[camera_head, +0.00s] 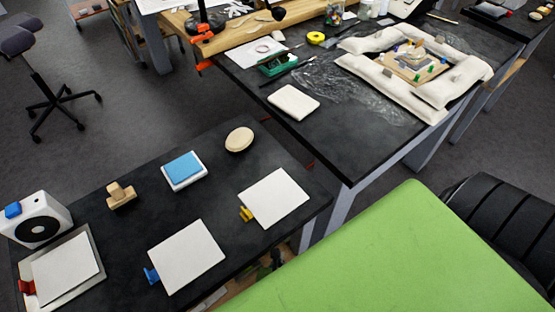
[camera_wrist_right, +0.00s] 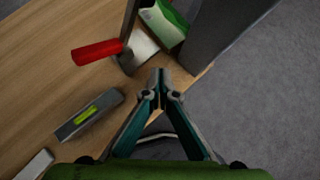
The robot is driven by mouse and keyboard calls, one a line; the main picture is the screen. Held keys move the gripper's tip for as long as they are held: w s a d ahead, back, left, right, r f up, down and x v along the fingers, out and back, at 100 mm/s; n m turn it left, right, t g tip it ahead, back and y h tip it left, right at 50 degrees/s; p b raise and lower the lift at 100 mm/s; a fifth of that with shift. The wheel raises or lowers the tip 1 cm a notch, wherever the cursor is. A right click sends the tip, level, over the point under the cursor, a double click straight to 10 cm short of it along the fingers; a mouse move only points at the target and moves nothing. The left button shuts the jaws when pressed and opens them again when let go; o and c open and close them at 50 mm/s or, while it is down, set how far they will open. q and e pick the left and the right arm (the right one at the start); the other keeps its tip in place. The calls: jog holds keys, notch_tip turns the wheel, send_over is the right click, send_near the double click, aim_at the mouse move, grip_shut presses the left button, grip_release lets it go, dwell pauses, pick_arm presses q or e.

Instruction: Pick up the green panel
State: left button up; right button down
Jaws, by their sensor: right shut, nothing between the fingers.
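A large flat bright green surface (camera_head: 410,260) fills the lower right of the head view, cut off by the bottom edge. It looks like a panel, and I cannot tell what bears it. A smaller green and white piece (camera_wrist_right: 165,20) shows in the right wrist view, partly hidden by dark grey uprights. My right gripper (camera_wrist_right: 160,88) has its teal fingers together at the tips and is empty. It points toward the edge of a wooden surface (camera_wrist_right: 50,60). My left gripper is not in view.
A red-handled tool (camera_wrist_right: 97,52) and a grey level (camera_wrist_right: 90,114) lie on the wood. In the head view, a dark table (camera_head: 215,220) carries white pads and a blue-topped block (camera_head: 183,168). Another dark table (camera_head: 345,155) holds a padded frame (camera_head: 372,72). Grey floor (camera_head: 130,95) is open between furniture.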

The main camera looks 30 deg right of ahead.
aim_at(281, 249)
jog(key=shift+w+d+f+p, duration=0.2)
jog(key=shift+w+d, duration=0.6)
jog(key=shift+w, duration=0.1)
jog(key=shift+w+d+f+p, duration=0.15)
jog(key=shift+w+d, duration=0.6)
jog(key=shift+w, duration=0.1)
jog(key=shift+w+d+r+p, duration=0.2)
jog(key=shift+w+d+p, duration=0.5)
jog(key=shift+w, duration=0.2)
jog(key=shift+f, duration=0.2)
jog(key=shift+s, duration=0.1)
